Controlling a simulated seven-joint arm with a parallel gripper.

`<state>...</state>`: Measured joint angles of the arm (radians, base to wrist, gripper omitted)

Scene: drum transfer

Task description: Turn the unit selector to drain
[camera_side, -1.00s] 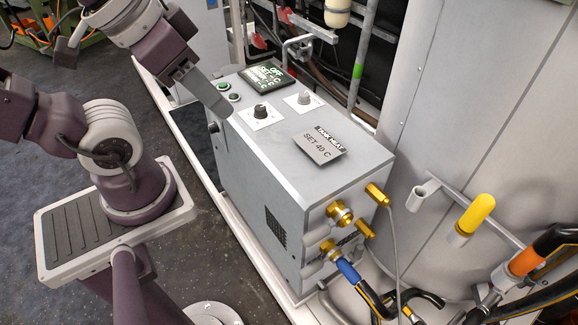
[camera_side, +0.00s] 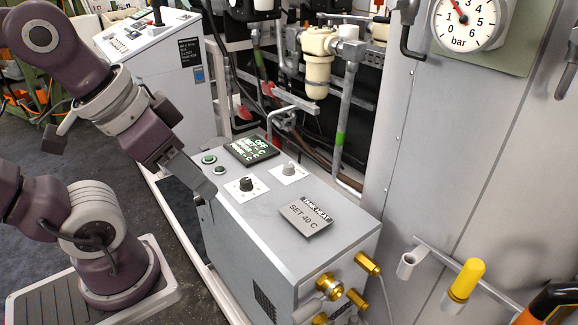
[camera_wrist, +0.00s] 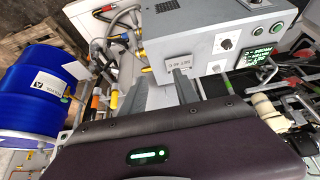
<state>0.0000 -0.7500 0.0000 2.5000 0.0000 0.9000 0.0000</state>
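The grey unit (camera_side: 290,240) stands with its control top facing up. On its top are a black knob (camera_side: 246,184) and a pale grey knob (camera_side: 289,169), each on a white plate. Both plates' markings are too small to read, so I cannot tell which is the unit selector. My gripper (camera_side: 209,194) is left of the black knob, apart from it, by the unit's left top edge. Its far side is hidden. In the wrist view, my gripper (camera_wrist: 186,72) points toward the unit, with the black knob (camera_wrist: 227,44) to its upper right. No held object shows.
A dark display (camera_side: 251,150) and two green buttons (camera_side: 209,159) sit behind the knobs. A "TANK HEAT, SET 40 C" plate (camera_side: 306,215) is at front right. Brass fittings (camera_side: 330,286) project from the unit's front. The wrist view shows a blue drum (camera_wrist: 38,88).

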